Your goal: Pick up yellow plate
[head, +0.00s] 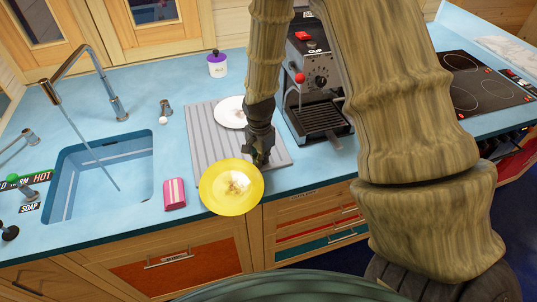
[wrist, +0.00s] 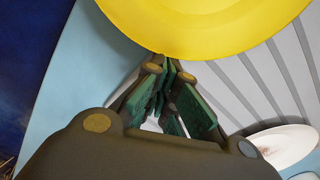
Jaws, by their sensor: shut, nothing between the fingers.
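In the wrist view the yellow plate (wrist: 205,22) fills the top, just beyond the fingertips. My gripper (head: 259,160) is pointing down beside the plate's upper right rim, over the drainboard. In the wrist view my gripper (wrist: 170,72) has its fingers together with nothing between them. I cannot tell whether the fingertips touch the plate rim.
A white plate (head: 231,112) lies on the drainboard behind my gripper. A pink box (head: 174,194) stands left of the yellow plate. The sink (head: 103,177) with its tap is further left. A coffee machine (head: 316,80) stands close on the right, with a cooktop (head: 482,85) beyond.

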